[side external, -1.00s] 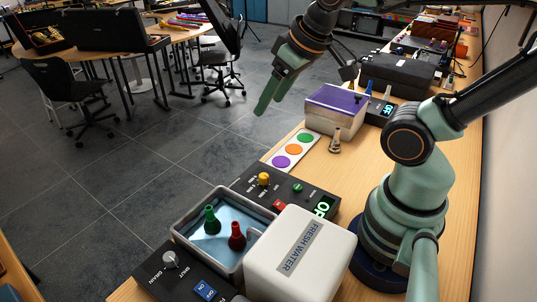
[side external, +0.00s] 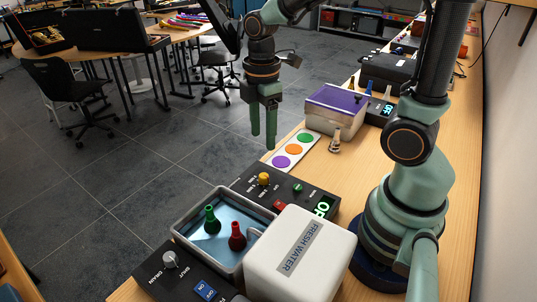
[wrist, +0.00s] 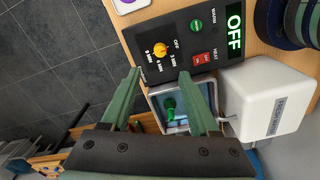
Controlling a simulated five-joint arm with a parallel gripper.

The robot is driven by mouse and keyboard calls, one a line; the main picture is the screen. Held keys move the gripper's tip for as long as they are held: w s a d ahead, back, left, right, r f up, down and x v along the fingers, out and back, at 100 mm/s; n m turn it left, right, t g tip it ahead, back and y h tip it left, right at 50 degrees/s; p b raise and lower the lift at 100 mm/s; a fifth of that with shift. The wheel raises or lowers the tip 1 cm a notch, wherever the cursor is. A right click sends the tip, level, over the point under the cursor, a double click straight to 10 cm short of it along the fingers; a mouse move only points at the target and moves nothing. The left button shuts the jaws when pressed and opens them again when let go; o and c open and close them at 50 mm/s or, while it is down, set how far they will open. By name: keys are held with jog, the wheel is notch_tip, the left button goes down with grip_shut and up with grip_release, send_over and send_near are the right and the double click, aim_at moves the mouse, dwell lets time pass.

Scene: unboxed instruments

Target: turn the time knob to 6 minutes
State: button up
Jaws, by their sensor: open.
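The yellow time knob (side external: 264,179) sits on the black control panel (side external: 240,188). It also shows in the wrist view (wrist: 160,49), with minute marks and OFF printed around it. I cannot tell for sure which mark it points to. The green display (wrist: 234,31) on the panel reads OFF. My gripper (side external: 263,143) is open and empty, pointing down above the far end of the panel, apart from the knob. In the wrist view its two fingers (wrist: 158,78) are spread, with the knob beyond and between them.
A basin (side external: 185,226) with a green stopper (side external: 211,222) and a red stopper (side external: 237,238) is in front of the panel. A white FRESH WATER box (side external: 265,262) stands beside it. A red heat switch (wrist: 204,60) and green knob (wrist: 196,25) share the panel.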

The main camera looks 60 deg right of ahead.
aim_at(264, 176)
notch_tip(264, 176, down, 12)
jog(key=shift+r, duration=0.2)
dwell(0.4)
grip_shut()
